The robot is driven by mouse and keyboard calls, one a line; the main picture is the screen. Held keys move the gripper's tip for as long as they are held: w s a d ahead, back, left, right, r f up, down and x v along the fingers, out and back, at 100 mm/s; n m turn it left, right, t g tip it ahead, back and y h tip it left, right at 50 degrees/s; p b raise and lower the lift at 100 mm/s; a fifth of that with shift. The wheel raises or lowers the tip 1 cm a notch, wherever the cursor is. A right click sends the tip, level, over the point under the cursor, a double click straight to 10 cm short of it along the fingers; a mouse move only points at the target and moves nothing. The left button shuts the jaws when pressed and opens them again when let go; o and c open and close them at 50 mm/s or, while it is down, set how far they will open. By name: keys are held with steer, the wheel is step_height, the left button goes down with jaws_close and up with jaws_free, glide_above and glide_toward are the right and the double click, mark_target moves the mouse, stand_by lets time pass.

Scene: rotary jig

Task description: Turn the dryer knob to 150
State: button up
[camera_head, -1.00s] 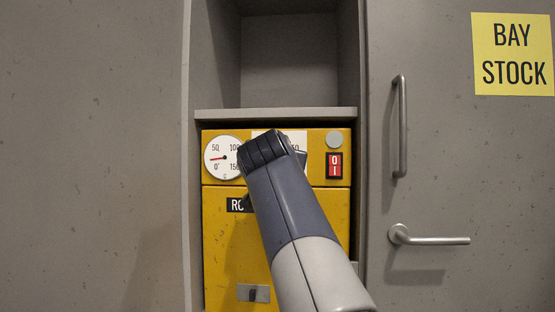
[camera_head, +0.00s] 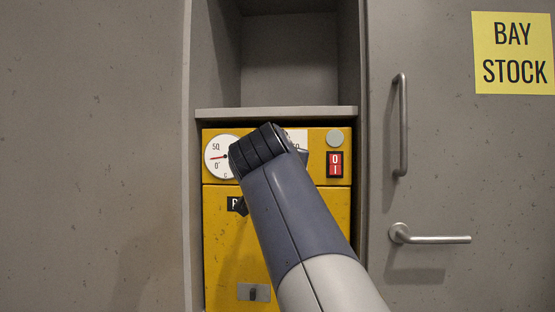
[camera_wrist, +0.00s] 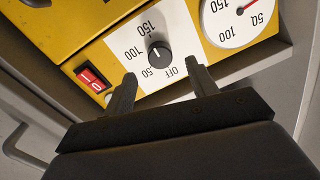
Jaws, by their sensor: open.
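The dryer knob (camera_wrist: 159,51) is a small round dark knob on a white dial plate (camera_wrist: 178,28) marked OFF, 50, 100 and 150. The plate appears upside down in the wrist view. The direction of the knob's pointer is too small to read surely. My gripper (camera_wrist: 160,72) is open and empty, its two fingers apart just short of the knob, one to each side of it in the picture. In the head view my wrist and forearm hide the knob and most of the plate; the fingers do not show there.
The yellow dryer front (camera_head: 315,220) sits in a grey recess under a shelf (camera_head: 275,114). A round gauge (camera_head: 216,158) is left of the dial, a red rocker switch (camera_head: 335,164) right of it. A grey door with handles (camera_head: 401,125) stands right.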

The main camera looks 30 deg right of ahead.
steer(key=v, duration=0.6)
steer(key=x, duration=1)
steer(key=shift+w+d+p, duration=0.2)
steer(key=shift+w+p, duration=0.1)
steer(key=shift+p, duration=0.05)
steer(key=shift+s+a, duration=0.1)
